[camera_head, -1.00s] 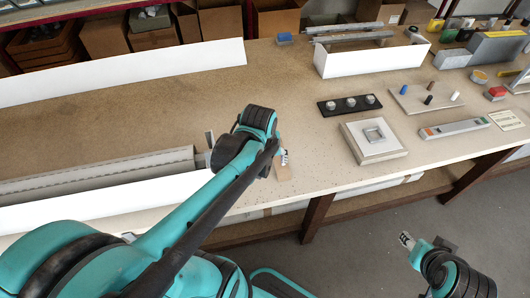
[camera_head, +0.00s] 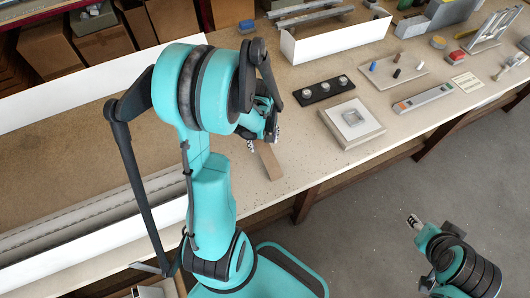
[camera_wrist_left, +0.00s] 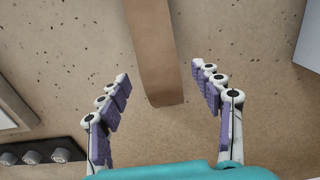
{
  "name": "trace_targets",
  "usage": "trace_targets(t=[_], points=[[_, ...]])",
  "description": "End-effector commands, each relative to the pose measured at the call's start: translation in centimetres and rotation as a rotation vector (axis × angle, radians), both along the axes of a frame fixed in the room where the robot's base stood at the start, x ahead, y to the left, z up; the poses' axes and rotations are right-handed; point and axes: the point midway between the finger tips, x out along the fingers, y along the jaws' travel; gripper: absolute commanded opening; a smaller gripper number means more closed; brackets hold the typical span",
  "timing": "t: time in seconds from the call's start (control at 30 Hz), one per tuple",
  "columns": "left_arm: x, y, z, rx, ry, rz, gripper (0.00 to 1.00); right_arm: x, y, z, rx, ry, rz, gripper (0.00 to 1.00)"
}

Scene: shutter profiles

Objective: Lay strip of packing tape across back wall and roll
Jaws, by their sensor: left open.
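A brown strip of packing tape (camera_head: 270,162) lies on the bench top beside my left gripper (camera_head: 264,139). In the left wrist view the strip (camera_wrist_left: 160,50) runs from the top edge down between the fingers, its end near the middle. My left gripper (camera_wrist_left: 165,95) is open above it, fingers apart on both sides and not touching it. The white back wall (camera_head: 70,97) stands upright at the left, partly behind my left arm. The grey slatted roll (camera_head: 70,228) lies in front of it. My right gripper (camera_head: 414,221) is at the lower right, over the floor; its opening is unclear.
Right of the strip are a black bar with round knobs (camera_head: 326,90) and a square pale block (camera_head: 352,122). A white open-fronted box (camera_head: 335,42) stands farther back. The bench's front edge (camera_head: 340,175) is close. Bare bench lies around the strip.

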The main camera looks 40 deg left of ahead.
Motion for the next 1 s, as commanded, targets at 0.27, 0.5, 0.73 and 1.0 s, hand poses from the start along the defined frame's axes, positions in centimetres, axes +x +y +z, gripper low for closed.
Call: trace_targets(t=[0.27, 0.5, 0.73, 1.0], points=[[0.0, 0.0, -0.7, 0.000, 0.000, -0.001, 0.66, 0.0, 0.0, -0.2, 0.000, 0.000, 0.000, 0.42], [0.0, 0.0, -0.7, 0.000, 0.000, -0.001, 0.29, 0.0, 0.0, -0.2, 0.000, 0.000, 0.000, 0.42], [0.0, 0.0, -0.6, 0.000, 0.000, -0.001, 0.29, 0.0, 0.0, -0.2, 0.000, 0.000, 0.000, 0.42], [0.0, 0.0, 0.5, 0.000, 0.000, -0.001, 0.29, 0.0, 0.0, 0.3, 0.000, 0.000, 0.000, 0.42]])
